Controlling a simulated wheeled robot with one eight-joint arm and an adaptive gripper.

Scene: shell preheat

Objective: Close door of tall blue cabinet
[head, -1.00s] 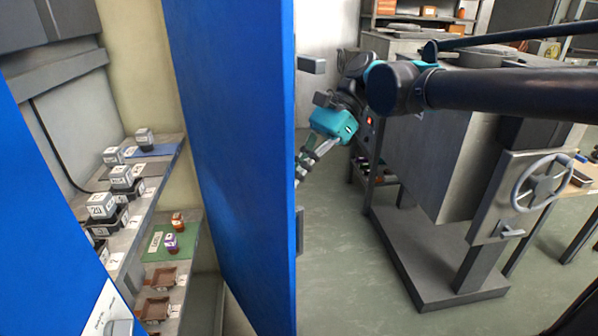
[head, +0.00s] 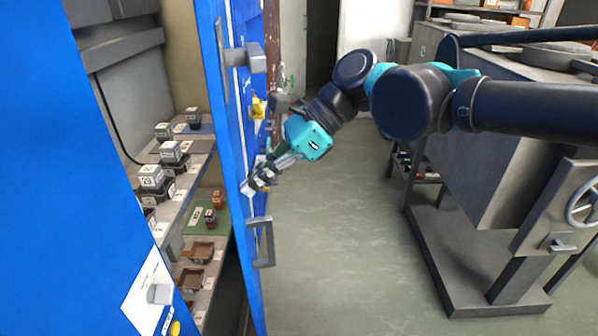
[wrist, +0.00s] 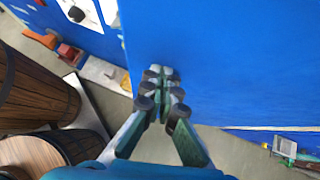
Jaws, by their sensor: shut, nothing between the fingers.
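The tall blue cabinet's door (head: 228,170) stands open and is seen nearly edge-on in the head view, with a grey handle (head: 268,243) on its outer face. The door is the broad blue face in the wrist view (wrist: 220,60). My gripper (head: 252,184) is shut and empty at the door's outer side, with its fingertips (wrist: 165,76) at or very near the blue face; I cannot tell whether they touch. The cabinet's interior shows left of the door, with a shelf (head: 188,165) bearing several small labelled blocks.
A blue panel (head: 70,180) with a paper label and knob fills the left. A large grey machine (head: 480,150) with a handwheel stands at right. Open floor (head: 345,240) lies between it and the door. Wooden barrels (wrist: 35,90) show in the wrist view.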

